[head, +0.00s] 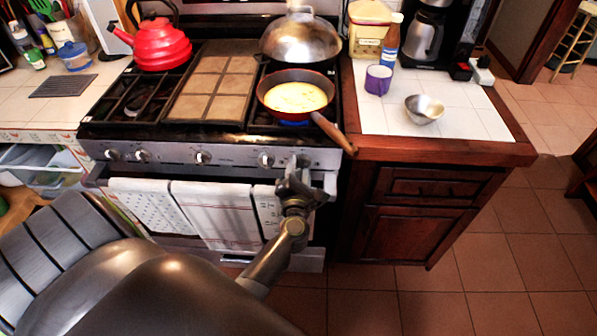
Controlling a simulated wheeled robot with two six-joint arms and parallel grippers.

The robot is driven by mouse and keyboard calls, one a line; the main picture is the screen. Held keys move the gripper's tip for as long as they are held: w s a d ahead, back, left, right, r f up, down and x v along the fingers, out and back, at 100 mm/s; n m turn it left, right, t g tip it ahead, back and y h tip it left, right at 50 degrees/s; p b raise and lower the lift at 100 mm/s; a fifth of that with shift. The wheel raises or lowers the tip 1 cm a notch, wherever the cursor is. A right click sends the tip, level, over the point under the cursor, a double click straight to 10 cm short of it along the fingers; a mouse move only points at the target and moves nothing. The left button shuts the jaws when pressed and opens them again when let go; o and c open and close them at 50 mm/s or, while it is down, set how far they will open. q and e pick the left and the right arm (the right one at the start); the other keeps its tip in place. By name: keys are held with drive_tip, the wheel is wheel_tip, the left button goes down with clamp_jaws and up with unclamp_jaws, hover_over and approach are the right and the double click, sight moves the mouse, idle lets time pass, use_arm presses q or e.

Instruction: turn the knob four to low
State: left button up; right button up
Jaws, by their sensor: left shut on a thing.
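The stove front (235,155) carries a row of several knobs. One knob (265,160) stands just left of my left gripper and is free. My left gripper (299,174) is at the right end of the row, shut on the rightmost knob (304,160), which it partly hides. The pointer of that knob is too small to read. A blue flame (295,122) shows under the frying pan (267,98) on the front right burner. My right gripper is out of view.
The pan's wooden handle (335,134) juts out over the stove's front edge, right of my left gripper. Towels (215,212) hang on the oven handle below. A red kettle (160,45) and a domed lid (300,38) stand at the back. A purple mug (378,80) and metal bowl (424,108) are on the right counter.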

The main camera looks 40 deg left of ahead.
use_arm(q)
drive_tip(key=shift+n, duration=0.4)
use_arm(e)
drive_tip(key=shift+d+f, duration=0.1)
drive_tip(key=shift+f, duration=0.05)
use_arm(q)
drive_tip(key=o, duration=0.9)
drive_tip(key=shift+o, duration=0.2)
